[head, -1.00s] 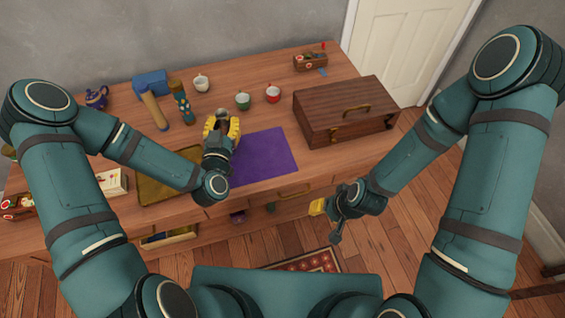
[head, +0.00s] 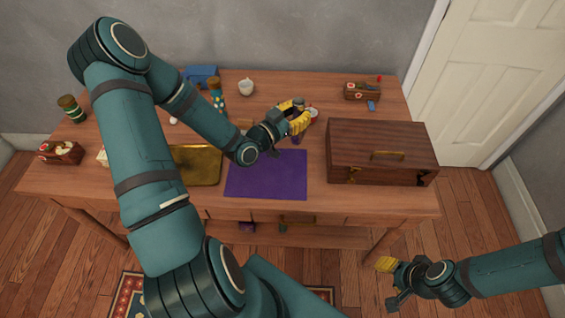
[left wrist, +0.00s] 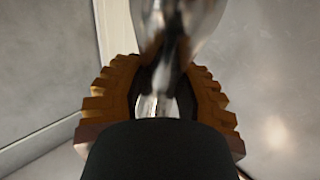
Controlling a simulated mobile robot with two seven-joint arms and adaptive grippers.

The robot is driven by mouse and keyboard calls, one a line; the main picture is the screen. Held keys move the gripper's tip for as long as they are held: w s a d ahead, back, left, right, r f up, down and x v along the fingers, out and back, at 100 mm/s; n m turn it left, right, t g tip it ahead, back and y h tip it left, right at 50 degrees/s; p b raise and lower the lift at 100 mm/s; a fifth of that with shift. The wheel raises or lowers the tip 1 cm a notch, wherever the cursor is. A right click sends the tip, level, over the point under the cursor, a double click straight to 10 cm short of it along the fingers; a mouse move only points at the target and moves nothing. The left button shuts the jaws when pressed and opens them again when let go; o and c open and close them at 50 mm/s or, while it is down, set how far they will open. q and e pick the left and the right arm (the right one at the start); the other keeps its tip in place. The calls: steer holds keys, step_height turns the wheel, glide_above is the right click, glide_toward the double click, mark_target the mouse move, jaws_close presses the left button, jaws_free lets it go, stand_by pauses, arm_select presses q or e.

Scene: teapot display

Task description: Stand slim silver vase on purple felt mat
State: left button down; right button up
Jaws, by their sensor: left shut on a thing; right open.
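The slim silver vase (head: 299,102) is held in my left gripper (head: 295,117), mostly hidden by the yellow fingers in the head view. In the left wrist view the shiny vase (left wrist: 178,25) stands between the two ridged fingers (left wrist: 158,100), which close around its narrow part. The purple felt mat (head: 267,175) lies flat and bare near the table's front. My left gripper appears beyond the mat's back right corner; its height over the table is hard to tell. My right gripper (head: 387,283) is open and empty, in front of the table at the right.
A wooden chest (head: 380,153) stands right of the mat and a brass tray (head: 197,166) left of it. A white cup (head: 246,88) and a patterned cylinder (head: 218,98) stand farther back.

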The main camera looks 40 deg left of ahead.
mark_target(295, 136)
arm_select(q)
steer(key=f, duration=0.4)
steer(key=f+b, duration=0.1)
steer(key=shift+a+f, duration=0.35)
steer(key=shift+f, duration=0.05)
steer(key=shift+f+b, duration=0.4)
steer(key=shift+f, duration=1.7)
steer(key=shift+d, duration=0.1)
steer(key=shift+f+b, duration=0.2)
steer(key=shift+b, duration=0.1)
steer(key=c, duration=0.7)
jaws_free()
steer(key=shift+c, duration=0.2)
steer(key=shift+r+p, duration=0.25)
steer(key=shift+p, duration=0.05)
steer(key=v, duration=1.2)
